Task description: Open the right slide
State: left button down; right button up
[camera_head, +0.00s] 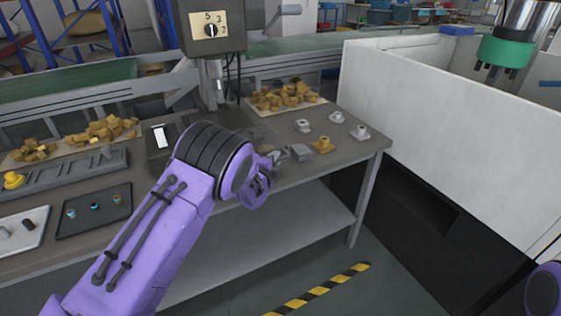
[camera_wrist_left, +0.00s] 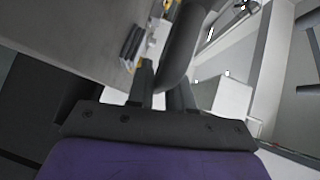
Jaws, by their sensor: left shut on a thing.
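My left arm reaches in from the left over the workbench, and its wrist hides most of the left gripper (camera_head: 272,160) in the head view. In the left wrist view, the left gripper (camera_wrist_left: 162,88) is shut at a dark grey rounded bar (camera_wrist_left: 190,42) that bends up and away from the fingers. What this bar belongs to is hidden. I cannot pick out the right slide for certain in either view. Only a purple part of my right arm shows at the lower right of the head view; its gripper is not in view.
A dark tray (camera_head: 95,212) lies at the left. A white panel (camera_head: 435,120) stands right of the bench. Striped floor tape (camera_head: 325,288) lies in front.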

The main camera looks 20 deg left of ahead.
pick_arm(q)
jog(key=shift+a, duration=0.2)
jog(key=c, duration=1.1)
grip_release()
jog(key=shift+w, duration=0.1)
jog(key=s, duration=0.3)
jog(key=s+r+b, duration=0.1)
jog(key=s, duration=0.3)
jog(key=s+d+b, duration=0.1)
jog(key=s, duration=0.2)
jog(key=shift+s+r, duration=0.25)
jog(key=shift+r, duration=0.05)
